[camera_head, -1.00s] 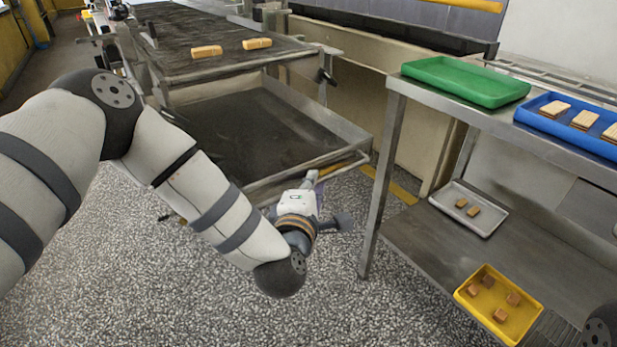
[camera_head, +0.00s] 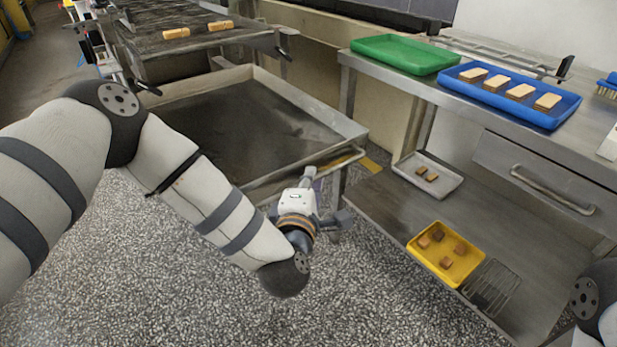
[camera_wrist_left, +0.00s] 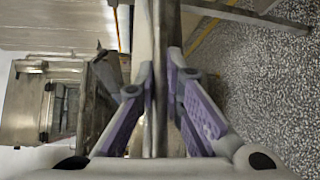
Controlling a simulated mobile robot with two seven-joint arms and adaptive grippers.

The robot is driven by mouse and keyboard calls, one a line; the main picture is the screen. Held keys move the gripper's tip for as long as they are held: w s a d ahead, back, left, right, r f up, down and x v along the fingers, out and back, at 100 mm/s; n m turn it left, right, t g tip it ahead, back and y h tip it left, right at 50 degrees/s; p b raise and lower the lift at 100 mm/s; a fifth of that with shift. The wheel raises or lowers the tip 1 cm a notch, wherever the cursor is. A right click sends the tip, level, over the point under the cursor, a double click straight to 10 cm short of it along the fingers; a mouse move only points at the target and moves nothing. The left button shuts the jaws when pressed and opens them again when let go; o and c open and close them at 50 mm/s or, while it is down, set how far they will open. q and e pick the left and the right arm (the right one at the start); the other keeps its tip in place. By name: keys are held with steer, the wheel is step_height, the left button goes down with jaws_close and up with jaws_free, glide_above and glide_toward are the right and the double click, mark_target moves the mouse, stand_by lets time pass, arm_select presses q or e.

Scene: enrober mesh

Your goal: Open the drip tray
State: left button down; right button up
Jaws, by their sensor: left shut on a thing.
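The drip tray (camera_head: 262,107) is a wide, shallow metal tray with a dark floor, below the enrober's mesh belt (camera_head: 190,38). It stands pulled well out from under the belt, with a bar handle along its front edge. My left gripper (camera_head: 309,181) is at the right part of that front edge, shut on the handle. In the left wrist view the fingers (camera_wrist_left: 160,105) close from both sides on the upright-looking metal bar. My right gripper is out of view; only part of my right arm shows at the lower right.
Two biscuits lie on the belt. A steel table (camera_head: 475,103) at the right holds a green tray (camera_head: 405,55) and a blue tray (camera_head: 553,118) with biscuits. Its lower shelf holds a white tray (camera_head: 446,186) and a yellow tray (camera_head: 469,266). Speckled floor in front is clear.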

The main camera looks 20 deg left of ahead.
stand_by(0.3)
arm_select(q)
steer(key=c, duration=1.7)
jaws_free()
steer(key=s, duration=0.5)
steer(key=s+r, duration=0.1)
steer(key=s, duration=0.1)
steer(key=shift+s+d, duration=0.25)
steer(key=shift+d, duration=0.15)
